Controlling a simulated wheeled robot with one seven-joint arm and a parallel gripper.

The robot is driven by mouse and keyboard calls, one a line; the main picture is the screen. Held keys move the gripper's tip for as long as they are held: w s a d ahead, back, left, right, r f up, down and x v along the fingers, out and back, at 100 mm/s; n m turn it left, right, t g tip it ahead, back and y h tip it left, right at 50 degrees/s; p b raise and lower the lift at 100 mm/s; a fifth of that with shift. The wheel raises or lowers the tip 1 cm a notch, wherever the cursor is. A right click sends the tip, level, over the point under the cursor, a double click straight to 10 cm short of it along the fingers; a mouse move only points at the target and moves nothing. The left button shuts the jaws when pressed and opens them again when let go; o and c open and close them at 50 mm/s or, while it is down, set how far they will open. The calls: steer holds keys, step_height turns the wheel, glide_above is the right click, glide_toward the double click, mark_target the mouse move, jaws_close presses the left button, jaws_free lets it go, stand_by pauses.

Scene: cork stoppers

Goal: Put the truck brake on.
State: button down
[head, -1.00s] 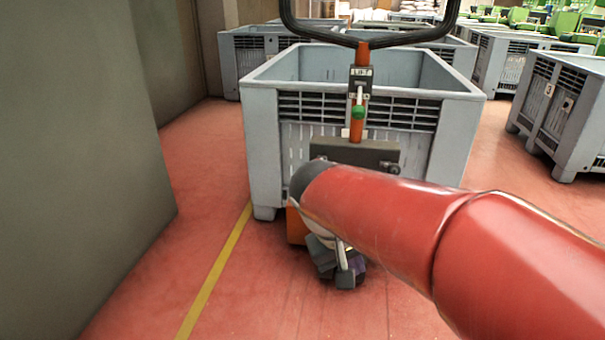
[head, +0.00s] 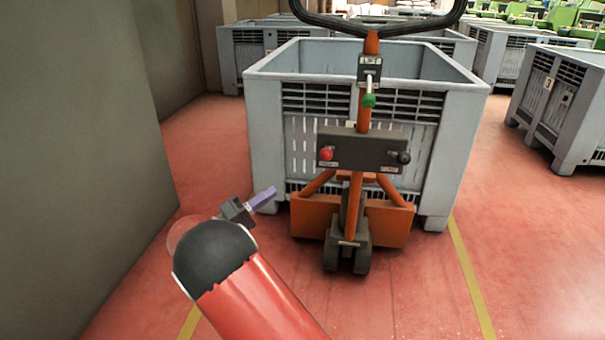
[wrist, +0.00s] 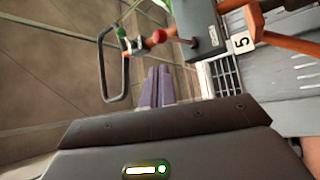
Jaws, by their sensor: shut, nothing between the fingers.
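The orange pallet truck (head: 309,215) stands in front of a grey crate. Its dark control box (head: 360,150) carries a red knob (head: 326,154) at left and a black knob (head: 404,157) at right; their small labels are unreadable. A green-tipped lever (head: 369,100) sits higher on the column, under the black loop handle. My gripper (head: 264,197), with purple fingers, is shut and empty, left of the truck and apart from it. The wrist view shows the fingers (wrist: 155,88) together, with the red knob (wrist: 159,36) and green knob (wrist: 121,32) beyond them.
The grey crate (head: 262,150) stands behind the truck. A grey-green wall or panel (head: 80,170) is close on the left. More crates (head: 565,110) stand at right and behind. The red floor is open right of the truck.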

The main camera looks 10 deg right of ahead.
mark_target(322, 151)
steer(key=p+x, duration=0.1)
steer(key=x, duration=1.3)
steer(key=shift+p, duration=0.3)
steer(key=shift+w+r+n+y, duration=0.15)
steer(key=shift+r+n+y, duration=0.3)
steer(key=shift+r, duration=0.4)
steer(key=shift+w+r, duration=0.15)
steer(key=shift+r, duration=0.25)
steer(key=shift+f+b, duration=0.1)
steer(key=shift+b, duration=0.2)
